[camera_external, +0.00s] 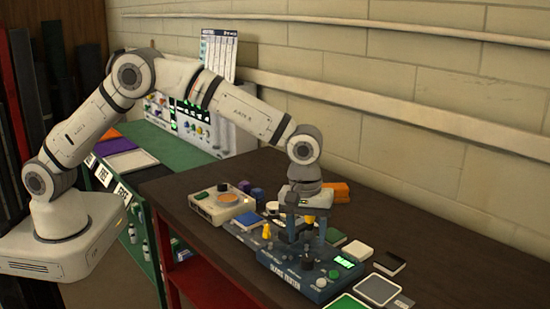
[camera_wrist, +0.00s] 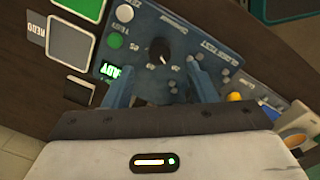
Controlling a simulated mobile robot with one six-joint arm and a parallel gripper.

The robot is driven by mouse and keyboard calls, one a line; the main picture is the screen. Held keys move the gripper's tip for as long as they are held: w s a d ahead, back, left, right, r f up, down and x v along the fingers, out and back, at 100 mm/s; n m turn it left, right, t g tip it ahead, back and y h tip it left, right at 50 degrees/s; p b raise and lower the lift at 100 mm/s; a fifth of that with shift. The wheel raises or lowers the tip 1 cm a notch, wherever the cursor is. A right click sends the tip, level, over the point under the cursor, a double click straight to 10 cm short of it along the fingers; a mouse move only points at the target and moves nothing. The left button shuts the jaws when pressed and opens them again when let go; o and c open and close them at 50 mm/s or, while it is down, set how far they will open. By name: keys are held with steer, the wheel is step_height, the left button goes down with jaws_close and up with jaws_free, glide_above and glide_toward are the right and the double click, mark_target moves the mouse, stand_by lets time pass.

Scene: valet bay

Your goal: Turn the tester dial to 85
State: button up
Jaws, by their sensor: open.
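The blue tester (camera_external: 290,272) lies on the dark workbench, with a lit green display (camera_external: 344,262) too small to read surely. In the wrist view, its black round dial (camera_wrist: 160,48) has small printed marks around it; I cannot tell its exact setting. The lit display also shows in the wrist view (camera_wrist: 110,70). My gripper (camera_external: 302,236) points down over the tester. In the wrist view, my gripper's blue fingers (camera_wrist: 158,66) are open and empty, one on each side of the dial's near side. I cannot tell whether they touch the panel.
A green button (camera_wrist: 114,41) and a white button (camera_wrist: 125,13) sit beside the dial. A yellow part (camera_external: 267,231) stands at the tester's left. A cream device (camera_external: 222,205) is farther left. Flat pads (camera_external: 378,289) lie to the right.

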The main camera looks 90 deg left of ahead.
mark_target(307, 258)
step_height(307, 258, down, 6)
steer(key=shift+w+f+p, duration=0.1)
steer(key=shift+w+p, duration=0.05)
steer(key=shift+p, duration=0.6)
steer(key=shift+c, duration=0.2)
steer(key=c, duration=0.9)
